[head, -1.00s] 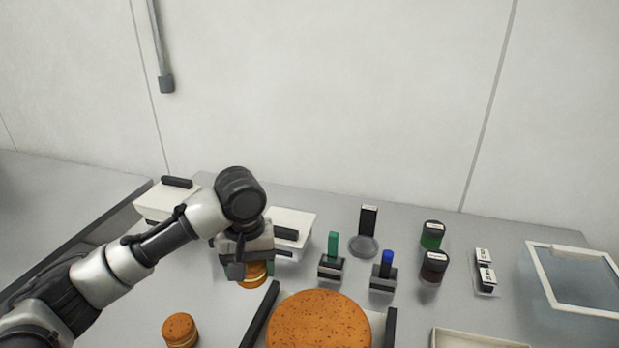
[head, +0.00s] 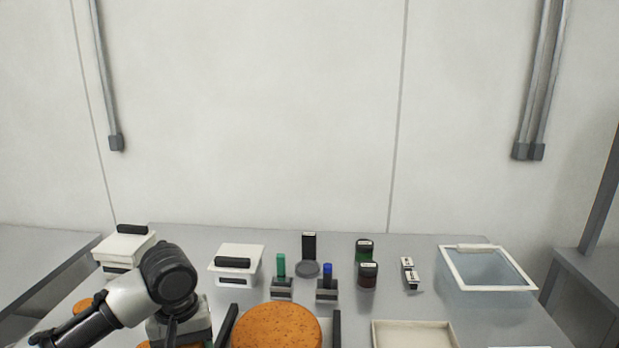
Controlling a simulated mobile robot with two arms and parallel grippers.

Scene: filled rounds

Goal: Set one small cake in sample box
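My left gripper (head: 180,333) is at the lower left, in front of the left white box and left of the large cake. Its fingertips are below the frame or hidden, so I cannot tell its opening. Orange-brown surfaces at the bottom edge beside it look like a small cake (head: 145,345), mostly cut off; I cannot tell whether it is held. Another small round cake (head: 82,306) shows left of my arm, partly covered by it. A clear box with a white rim (head: 487,287) stands at the right; I cannot tell whether it is the sample box. My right gripper is out of view.
A large round cake (head: 277,330) lies between two dark bars. White boxes with black handles (head: 236,265) stand at the back left. Two stamps (head: 327,285), dark jars (head: 367,277) and a shallow cream tray (head: 412,335) lie to the right. Bare counter shows between tray and clear box.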

